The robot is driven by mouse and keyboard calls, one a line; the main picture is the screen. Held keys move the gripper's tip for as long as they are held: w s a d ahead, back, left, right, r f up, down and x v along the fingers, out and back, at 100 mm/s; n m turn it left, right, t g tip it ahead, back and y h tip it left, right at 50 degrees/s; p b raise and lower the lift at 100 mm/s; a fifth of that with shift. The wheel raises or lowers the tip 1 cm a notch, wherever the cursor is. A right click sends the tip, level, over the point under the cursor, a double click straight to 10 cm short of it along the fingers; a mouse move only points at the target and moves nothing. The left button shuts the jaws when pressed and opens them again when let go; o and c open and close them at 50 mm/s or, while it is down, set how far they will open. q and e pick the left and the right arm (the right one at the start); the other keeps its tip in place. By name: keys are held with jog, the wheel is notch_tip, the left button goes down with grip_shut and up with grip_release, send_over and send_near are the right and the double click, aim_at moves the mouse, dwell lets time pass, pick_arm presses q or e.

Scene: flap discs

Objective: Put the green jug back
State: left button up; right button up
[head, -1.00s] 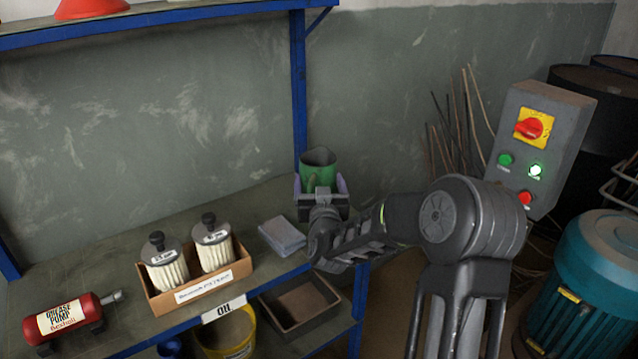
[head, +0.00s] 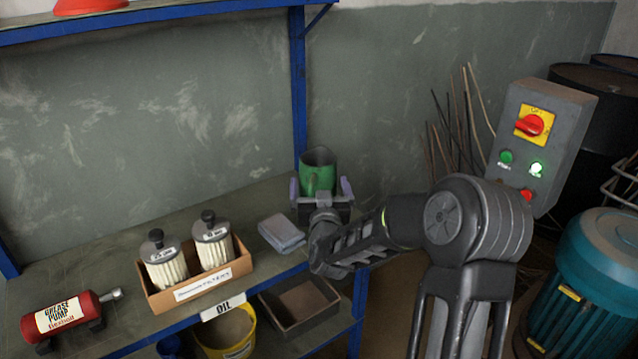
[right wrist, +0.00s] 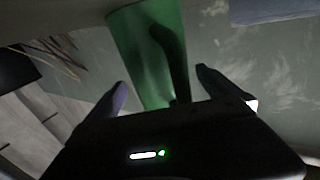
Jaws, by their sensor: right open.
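The green jug (head: 318,168) stands upright at the right end of the shelf's worktop, close to the blue post. My right gripper (head: 321,188) is on the near side of the jug, its two fingers spread apart to the left and right of it. In the right wrist view the jug (right wrist: 150,50) with its dark handle shows beyond and between the fingertips (right wrist: 160,85), with gaps on both sides. The jug's base is hidden behind the gripper in the head view. My left gripper is not in view.
On the worktop (head: 262,202) are a folded grey cloth (head: 281,233), a cardboard box (head: 190,295) with two filters, and a red grease pump (head: 66,318). A yellow bucket (head: 226,335) and brown tray (head: 298,303) sit below. A switch box (head: 545,145) stands right.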

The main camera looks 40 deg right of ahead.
jog(key=v, duration=0.6)
jog(key=shift+s+a, duration=0.15)
dwell(0.3)
